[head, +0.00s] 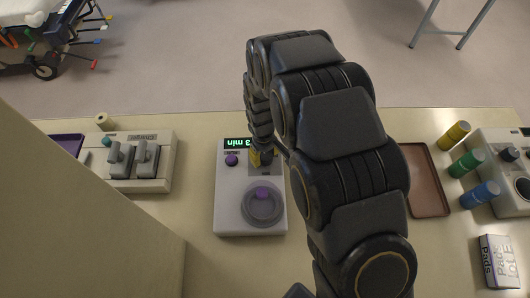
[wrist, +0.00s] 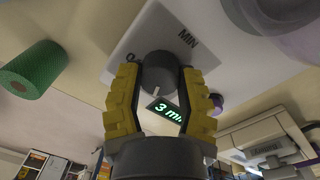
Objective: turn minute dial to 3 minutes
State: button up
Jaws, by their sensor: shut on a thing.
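The timer unit (head: 228,195) is a pale box on the table in the head view. Its small display (head: 237,143) reads "3 min" in green; the display also shows in the wrist view (wrist: 166,109). The minute dial (wrist: 160,75) is a dark grey knob with a pale pointer mark, beside the "MIN" lettering. My gripper (wrist: 158,95) has its yellow padded fingers on both sides of the dial, shut on it. In the head view my gripper (head: 262,157) is at the unit's upper right, and my arm hides most of the dial there.
The unit also carries a purple knob (head: 231,159) and a round clear-lidded part (head: 262,204). A charger (head: 150,185) stands left. A brown tray (head: 428,208), coloured cylinders (head: 459,163) and a pads box (head: 498,262) are right. Bare table lies in front of the unit.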

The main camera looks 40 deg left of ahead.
aim_at(263, 156)
jog(key=o, duration=1.1)
jog(key=shift+o, duration=0.2)
notch_tip(263, 156, up, 12)
jog(key=shift+s, duration=0.3)
